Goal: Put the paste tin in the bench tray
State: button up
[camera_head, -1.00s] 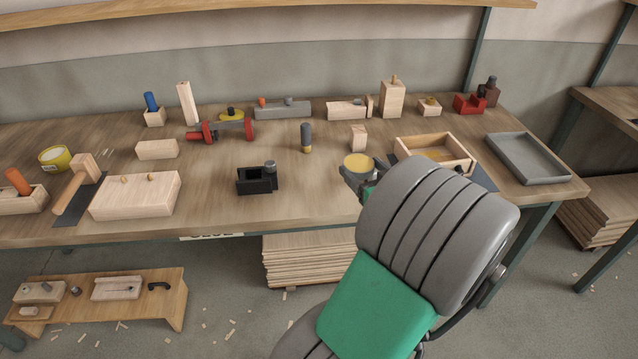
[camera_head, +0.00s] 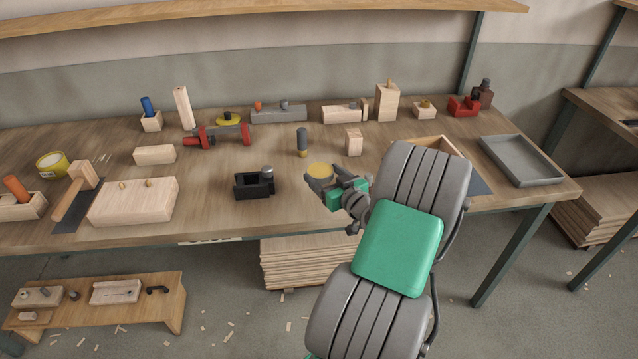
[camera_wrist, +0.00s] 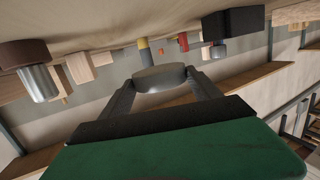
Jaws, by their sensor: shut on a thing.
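The bench tray (camera_head: 521,181), a shallow grey open tray, lies at the right end of the bench, far right of my gripper. Its visible inside is empty.
My arm partly hides an open wooden box (camera_head: 436,141) and a dark mat (camera_head: 476,184) left of the tray. A black block-like fixture (camera_head: 254,186) stands left of the tin. A small wooden block (camera_head: 353,142) and a dark cylinder (camera_head: 302,140) stand behind it.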

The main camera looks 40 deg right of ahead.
jog(key=w+f, duration=0.1)
jog(key=f, duration=0.1)
jog(key=w+f, duration=0.1)
jog(key=f, duration=0.1)
jog(key=w+f, duration=0.1)
jog(key=f, duration=0.1)
jog(key=shift+d, duration=0.4)
jog(key=shift+f, duration=0.15)
jog(key=shift+f, duration=0.25)
jog(key=o, duration=1.6)
jog(key=shift+o, duration=0.2)
jog(key=shift+r+p, duration=0.25)
jog(key=shift+p, duration=0.5)
